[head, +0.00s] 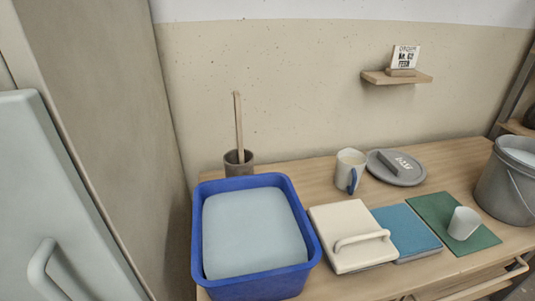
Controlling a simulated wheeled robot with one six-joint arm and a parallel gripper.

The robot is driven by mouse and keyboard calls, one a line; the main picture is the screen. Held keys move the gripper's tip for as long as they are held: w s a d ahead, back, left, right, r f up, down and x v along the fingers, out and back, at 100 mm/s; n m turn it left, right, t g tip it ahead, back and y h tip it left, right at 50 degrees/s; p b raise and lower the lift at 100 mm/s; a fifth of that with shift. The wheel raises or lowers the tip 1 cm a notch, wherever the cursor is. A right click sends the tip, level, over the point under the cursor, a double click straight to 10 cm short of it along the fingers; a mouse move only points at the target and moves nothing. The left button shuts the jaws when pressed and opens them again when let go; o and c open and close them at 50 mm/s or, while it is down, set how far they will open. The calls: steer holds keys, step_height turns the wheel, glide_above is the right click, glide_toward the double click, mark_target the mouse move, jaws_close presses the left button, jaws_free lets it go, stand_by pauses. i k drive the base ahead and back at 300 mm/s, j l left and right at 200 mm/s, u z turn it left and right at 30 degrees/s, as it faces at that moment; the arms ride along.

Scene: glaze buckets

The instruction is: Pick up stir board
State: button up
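A long, narrow wooden strip (238,125), the likeliest stir board, stands nearly upright in a dark grey-brown cup (238,165) at the back left of the wooden worktop (320,181). Its upper part sticks up well above the rim and its lower end is hidden inside the cup. The cup stands close to the wall, behind a blue tub (200,240). My gripper is not in view.
The tub holds a pale blue-grey surface. To its right are a cream handled board (335,220), a blue board (408,233), a green mat (432,208) with a white cup (463,222), a mug (348,170), a grey disc (411,177) and a grey bucket (503,190).

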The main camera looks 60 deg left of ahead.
mark_target(236, 98)
steer(key=l+u, duration=0.1)
steer(key=u, duration=0.25)
steer(key=i+l+u, duration=0.1)
steer(key=u, duration=0.25)
steer(key=l+u, duration=0.2)
steer(key=u, duration=0.2)
